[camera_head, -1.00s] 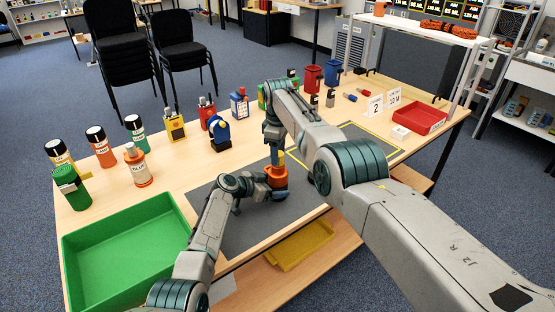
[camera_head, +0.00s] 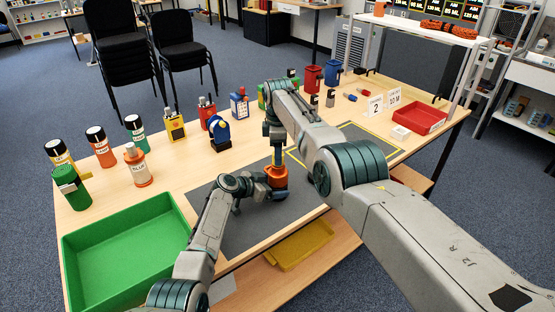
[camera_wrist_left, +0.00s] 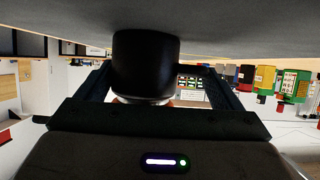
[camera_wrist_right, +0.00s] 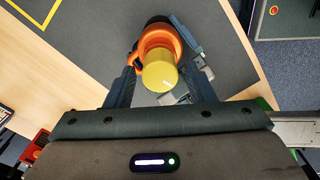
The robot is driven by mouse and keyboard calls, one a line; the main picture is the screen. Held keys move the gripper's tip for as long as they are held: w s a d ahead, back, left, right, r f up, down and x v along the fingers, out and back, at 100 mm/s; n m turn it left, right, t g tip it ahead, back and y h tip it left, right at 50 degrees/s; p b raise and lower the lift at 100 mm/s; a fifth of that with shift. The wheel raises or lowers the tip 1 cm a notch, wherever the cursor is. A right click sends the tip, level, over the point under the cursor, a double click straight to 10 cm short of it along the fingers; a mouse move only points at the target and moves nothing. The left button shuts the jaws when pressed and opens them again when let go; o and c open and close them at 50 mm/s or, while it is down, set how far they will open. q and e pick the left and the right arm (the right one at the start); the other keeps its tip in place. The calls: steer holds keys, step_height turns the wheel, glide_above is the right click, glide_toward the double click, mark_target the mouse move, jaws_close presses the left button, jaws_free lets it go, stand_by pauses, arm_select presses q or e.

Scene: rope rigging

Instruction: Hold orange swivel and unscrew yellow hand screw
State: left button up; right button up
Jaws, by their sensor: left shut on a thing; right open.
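The orange swivel (camera_head: 277,179) stands upright on the grey mat (camera_head: 240,222) near the table's front edge. It also shows in the right wrist view (camera_wrist_right: 172,37) as an orange ring. The yellow hand screw (camera_wrist_right: 159,74) sits on top of it, pale mark on its face. My left gripper (camera_head: 262,186) is shut on the swivel from the left, low over the mat. The left wrist view shows a black cylindrical part (camera_wrist_left: 145,66) between its fingers. My right gripper (camera_head: 277,162) points down over the swivel, open, its fingers either side of the screw; contact cannot be told.
A green tray (camera_head: 75,243) fills the table's left front. Bottles, including an orange one (camera_head: 138,168), and a blue device (camera_head: 219,135) stand behind the mat. A red tray (camera_head: 420,118) is at right. A yellow tray (camera_head: 300,247) lies on the lower shelf.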

steer(key=m, duration=0.6)
stand_by(0.3)
steer(key=c, duration=0.8)
steer(key=shift+o, duration=0.2)
steer(key=n, duration=0.4)
steer(key=shift+n, duration=0.3)
steer(key=n, duration=0.5)
